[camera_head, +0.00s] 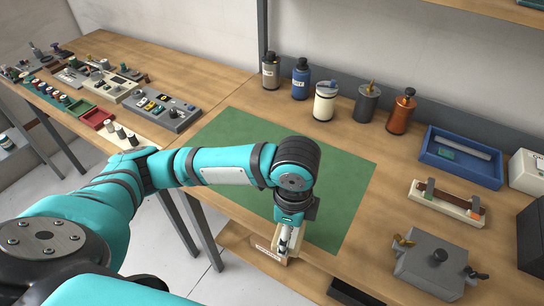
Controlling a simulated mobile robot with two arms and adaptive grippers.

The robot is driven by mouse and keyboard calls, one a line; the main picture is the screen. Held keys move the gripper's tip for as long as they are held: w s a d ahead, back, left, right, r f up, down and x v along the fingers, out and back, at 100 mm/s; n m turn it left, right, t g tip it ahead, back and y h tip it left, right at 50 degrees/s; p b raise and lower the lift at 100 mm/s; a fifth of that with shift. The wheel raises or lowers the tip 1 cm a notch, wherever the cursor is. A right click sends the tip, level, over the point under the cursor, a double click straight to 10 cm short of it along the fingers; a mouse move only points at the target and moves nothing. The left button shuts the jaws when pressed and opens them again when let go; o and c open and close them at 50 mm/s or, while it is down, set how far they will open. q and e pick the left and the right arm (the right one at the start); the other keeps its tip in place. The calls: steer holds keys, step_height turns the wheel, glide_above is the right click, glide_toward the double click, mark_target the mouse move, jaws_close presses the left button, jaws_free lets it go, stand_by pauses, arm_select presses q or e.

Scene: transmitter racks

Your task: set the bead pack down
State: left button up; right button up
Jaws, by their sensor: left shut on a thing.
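My left gripper (286,240) points down at the front edge of the green mat (335,185), below my teal arm. It is shut on a small pale and dark thing, which I take to be the bead pack (283,246). The fingers and wrist hide most of it. A pale wooden block with a white label (268,253) is just below and beside the fingertips. I cannot tell whether the held thing touches it. My right gripper is not in view.
Several capped bottles, including a blue one (301,80) and a red-brown one (400,113), stand behind the mat. A blue tray (461,158), a cream stand (447,203) and a grey box (440,264) are at right. The mat is clear around my arm.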

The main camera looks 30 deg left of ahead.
arm_select(q)
steer(key=shift+s+d+r+m+p, duration=0.1)
steer(key=shift+d+m+p, duration=0.05)
steer(key=shift+m, duration=0.45)
steer(key=shift+d+r+m+p, duration=0.1)
steer(key=shift+m+p, duration=0.05)
steer(key=shift+m, duration=0.45)
steer(key=shift+w, duration=0.25)
steer(key=w+p, duration=0.1)
steer(key=w, duration=0.4)
steer(key=w+a+f+p, duration=0.1)
steer(key=w, duration=0.4)
steer(key=w+a+p, duration=0.1)
steer(key=w, duration=0.4)
steer(key=shift+w+a+f, duration=0.1)
steer(key=shift+f, duration=0.15)
step_height(320, 180, down, 3)
steer(key=shift+r+p, duration=0.1)
steer(key=shift+p, duration=0.6)
steer(key=shift+f, duration=0.45)
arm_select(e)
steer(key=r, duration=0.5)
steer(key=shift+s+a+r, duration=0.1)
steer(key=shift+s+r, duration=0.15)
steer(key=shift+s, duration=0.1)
